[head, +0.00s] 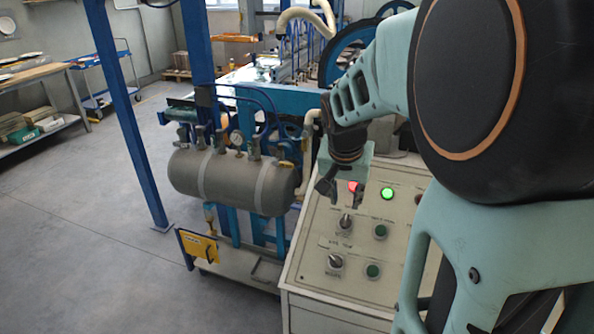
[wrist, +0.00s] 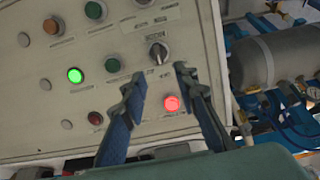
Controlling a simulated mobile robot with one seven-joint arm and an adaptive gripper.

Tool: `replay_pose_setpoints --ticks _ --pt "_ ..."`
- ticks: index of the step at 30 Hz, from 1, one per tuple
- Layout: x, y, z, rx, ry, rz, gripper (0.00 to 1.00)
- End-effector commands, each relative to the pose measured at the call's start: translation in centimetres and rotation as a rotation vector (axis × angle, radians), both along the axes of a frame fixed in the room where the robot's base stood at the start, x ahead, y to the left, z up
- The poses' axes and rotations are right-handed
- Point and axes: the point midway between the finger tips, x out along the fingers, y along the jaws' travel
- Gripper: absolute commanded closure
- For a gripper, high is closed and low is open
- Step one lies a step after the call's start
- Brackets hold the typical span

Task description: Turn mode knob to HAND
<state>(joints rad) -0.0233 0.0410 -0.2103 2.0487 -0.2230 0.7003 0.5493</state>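The control panel (head: 310,240) has two dark selector knobs, an upper knob (head: 345,222) and a lower knob (head: 335,262). Their labels are too small to read, so I cannot tell which is the mode knob. My gripper (head: 341,193) is open and empty above the panel's upper left part, near the red lamp (head: 353,187). In the wrist view the upper knob (wrist: 158,53) appears just beyond the gap between my open fingertips (wrist: 158,78). The fingers look apart from it. The lower knob is mostly cut off at that view's top edge.
A lit green lamp (head: 387,193) and green buttons (head: 380,231) (head: 373,270) sit beside the knobs. The red lamp (wrist: 171,103) shows between my fingers. A grey tank (head: 230,180) with pipes and a gauge stands left of the panel. Open floor lies further left.

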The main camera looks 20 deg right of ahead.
Motion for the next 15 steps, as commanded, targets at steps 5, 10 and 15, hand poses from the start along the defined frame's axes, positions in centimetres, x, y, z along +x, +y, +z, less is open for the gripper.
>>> replay_pose_setpoints --ticks 5,10,15 --pt "0.8 -0.7 -3.0 0.001 0.007 -0.003 0.72" --pt "1.7 -1.4 -5.7 0.001 0.005 -0.005 0.72" --pt "2.5 -1.9 -7.7 0.001 0.004 -0.004 0.72"
